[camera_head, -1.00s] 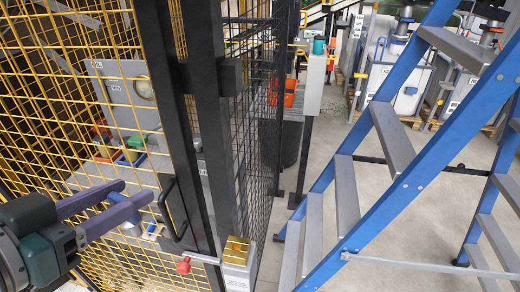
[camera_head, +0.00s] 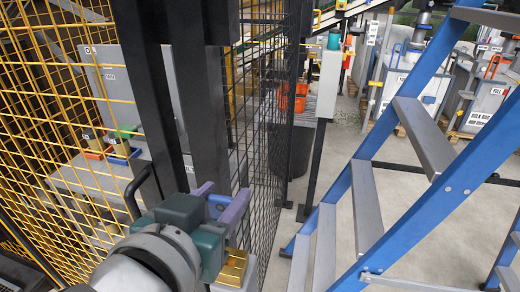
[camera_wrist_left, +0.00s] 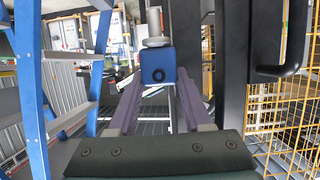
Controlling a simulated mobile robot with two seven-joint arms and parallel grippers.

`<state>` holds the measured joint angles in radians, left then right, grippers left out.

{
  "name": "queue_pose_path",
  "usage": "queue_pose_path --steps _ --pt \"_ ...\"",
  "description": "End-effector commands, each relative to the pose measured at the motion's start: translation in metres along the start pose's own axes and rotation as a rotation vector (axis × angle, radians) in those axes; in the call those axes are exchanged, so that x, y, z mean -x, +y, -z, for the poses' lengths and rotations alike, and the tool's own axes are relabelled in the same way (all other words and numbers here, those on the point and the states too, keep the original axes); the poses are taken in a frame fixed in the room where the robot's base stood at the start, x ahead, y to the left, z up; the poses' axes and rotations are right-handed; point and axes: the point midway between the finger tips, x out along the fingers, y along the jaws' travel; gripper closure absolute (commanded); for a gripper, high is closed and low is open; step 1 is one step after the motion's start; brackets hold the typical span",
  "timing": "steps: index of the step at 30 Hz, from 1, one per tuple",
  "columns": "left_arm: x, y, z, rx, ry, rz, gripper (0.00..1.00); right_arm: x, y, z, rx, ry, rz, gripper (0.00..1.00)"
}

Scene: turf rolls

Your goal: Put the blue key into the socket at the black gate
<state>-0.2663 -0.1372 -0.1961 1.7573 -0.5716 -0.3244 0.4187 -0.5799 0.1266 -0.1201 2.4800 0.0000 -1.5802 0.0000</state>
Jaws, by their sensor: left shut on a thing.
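My left gripper (camera_head: 224,194) has purple fingers and is shut on the blue key (camera_head: 218,203). In the left wrist view the blue key (camera_wrist_left: 158,66) is a blue block with a dark round hole and a grey knob on top, between the fingers (camera_wrist_left: 158,80). The black gate (camera_head: 150,100) has heavy black posts and a black handle (camera_head: 132,192). A brass-coloured block (camera_head: 236,266) on a pale grey box, which looks like the socket, sits beside the post, just below and right of my gripper. My wrist partly hides the box. The key appears apart from the block.
A blue step ladder (camera_head: 350,195) with grey treads stands on the right. Yellow mesh fencing (camera_head: 60,130) is on the left, with small coloured bins (camera_head: 120,148) behind it. A grey post box (camera_head: 328,85) stands further back. Bare floor shows between mesh and ladder.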

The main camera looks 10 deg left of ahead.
Motion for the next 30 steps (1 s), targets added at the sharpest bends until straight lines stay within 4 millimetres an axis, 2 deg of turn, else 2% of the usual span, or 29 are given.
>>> queue_pose_path --steps 4,21,30 --pt "0.001 0.0 0.002 -0.005 0.004 -0.001 1.0 0.003 0.0 0.001 0.0 0.0 0.0 0.5" --pt "-0.018 0.0 -0.049 -0.004 0.005 -0.002 1.0 -0.043 -0.004 -0.013 -0.007 0.0 0.006 0.5" --pt "-0.019 0.0 -0.053 -0.004 0.004 -0.002 1.0 -0.045 -0.004 -0.014 -0.007 0.0 0.006 0.5"
